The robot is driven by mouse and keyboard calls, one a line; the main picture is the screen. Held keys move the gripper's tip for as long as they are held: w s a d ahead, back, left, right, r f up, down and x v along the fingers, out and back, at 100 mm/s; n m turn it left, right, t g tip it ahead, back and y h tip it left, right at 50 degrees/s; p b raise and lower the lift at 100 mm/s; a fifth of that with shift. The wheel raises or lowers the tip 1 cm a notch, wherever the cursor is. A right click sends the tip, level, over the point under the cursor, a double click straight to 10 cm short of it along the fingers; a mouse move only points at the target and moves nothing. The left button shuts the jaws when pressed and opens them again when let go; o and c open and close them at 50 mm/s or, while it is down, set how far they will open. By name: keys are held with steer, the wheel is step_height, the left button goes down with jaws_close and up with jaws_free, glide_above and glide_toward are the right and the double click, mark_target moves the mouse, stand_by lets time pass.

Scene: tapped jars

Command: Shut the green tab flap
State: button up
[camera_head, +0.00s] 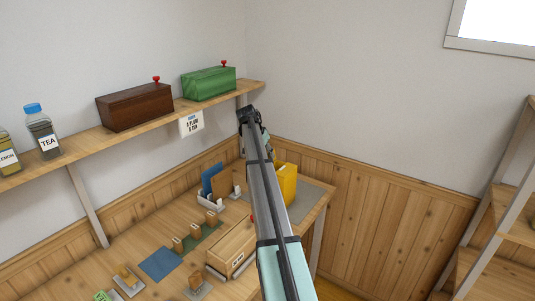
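My gripper (247,115) is dark and small in the head view, raised by the right end of the wall shelf, above the back of the table. I cannot tell if its fingers are open or shut. Nothing is clearly seen in it. I cannot pick out the green tab flap for certain. A small bright green piece (102,296) shows at the bottom left edge of the view, partly cut off. Several small wooden pieces stand on the table, one on a pale plate (128,278) near that green piece. My gripper is far from these.
The shelf (82,148) holds a green box (208,84), a brown box (135,107) and a tea jar (43,135). On the table are a wooden box (230,250), blue mat (160,264), yellow container (287,182) and a rack (222,196). My arm hides some of the table.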

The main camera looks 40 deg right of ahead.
jaws_close()
steer(key=shift+s+f+b, duration=0.1)
steer(key=shift+s+b, duration=0.05)
steer(key=shift+b, duration=0.15)
